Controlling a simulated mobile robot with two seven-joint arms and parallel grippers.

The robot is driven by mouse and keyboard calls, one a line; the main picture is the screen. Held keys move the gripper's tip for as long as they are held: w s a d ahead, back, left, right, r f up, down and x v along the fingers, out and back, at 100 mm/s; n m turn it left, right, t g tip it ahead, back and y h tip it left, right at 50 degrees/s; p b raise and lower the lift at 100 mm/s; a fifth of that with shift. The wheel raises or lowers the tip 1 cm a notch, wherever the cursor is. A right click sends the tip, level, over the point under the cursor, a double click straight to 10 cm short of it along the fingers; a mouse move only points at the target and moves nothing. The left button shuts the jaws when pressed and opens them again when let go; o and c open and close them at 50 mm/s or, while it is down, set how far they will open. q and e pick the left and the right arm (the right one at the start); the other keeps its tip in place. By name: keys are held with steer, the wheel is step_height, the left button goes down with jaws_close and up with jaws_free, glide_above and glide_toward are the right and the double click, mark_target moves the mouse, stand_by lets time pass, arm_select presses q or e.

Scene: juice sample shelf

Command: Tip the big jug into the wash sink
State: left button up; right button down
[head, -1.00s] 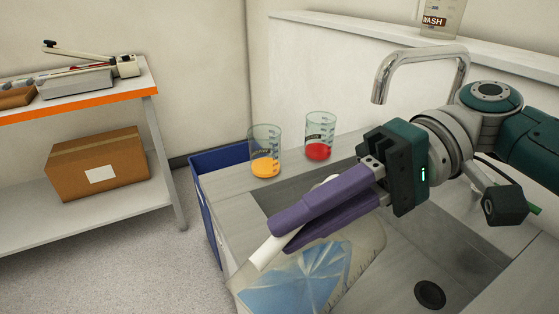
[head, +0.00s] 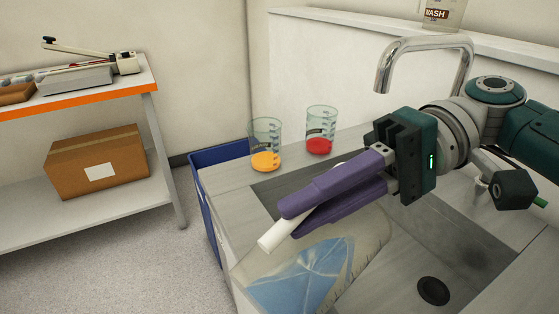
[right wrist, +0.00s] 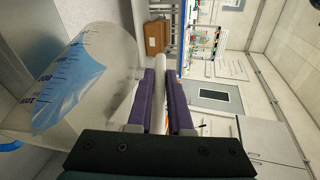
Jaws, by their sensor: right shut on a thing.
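The big jug (head: 350,255) is clear, with measuring marks, a white handle (head: 276,237) and blue liquid (head: 308,276) inside. My right gripper (head: 292,220), with purple fingers, is shut on the handle. The jug hangs tilted over the near left part of the wash sink (head: 408,262); its lower part is cut off by the picture's bottom edge. In the right wrist view the jug (right wrist: 110,60) is left of the fingers (right wrist: 161,85), its blue liquid slanted inside. I see no stream of liquid leaving it. My left gripper is not in view.
A beaker of orange liquid (head: 265,145) and a beaker of red liquid (head: 320,130) stand on the counter behind the sink. A curved tap (head: 425,45) rises at the back. A blue bin (head: 205,200) stands left of the counter. The drain (head: 432,291) is clear.

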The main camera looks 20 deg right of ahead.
steer(key=shift+w+d+f+b, duration=0.2)
steer(key=shift+d+b, duration=0.25)
steer(key=shift+b, duration=0.2)
steer(key=shift+w+d+y+b, duration=0.2)
steer(key=shift+d+y+b, duration=0.35)
steer(key=shift+b, duration=0.3)
stand_by(0.7)
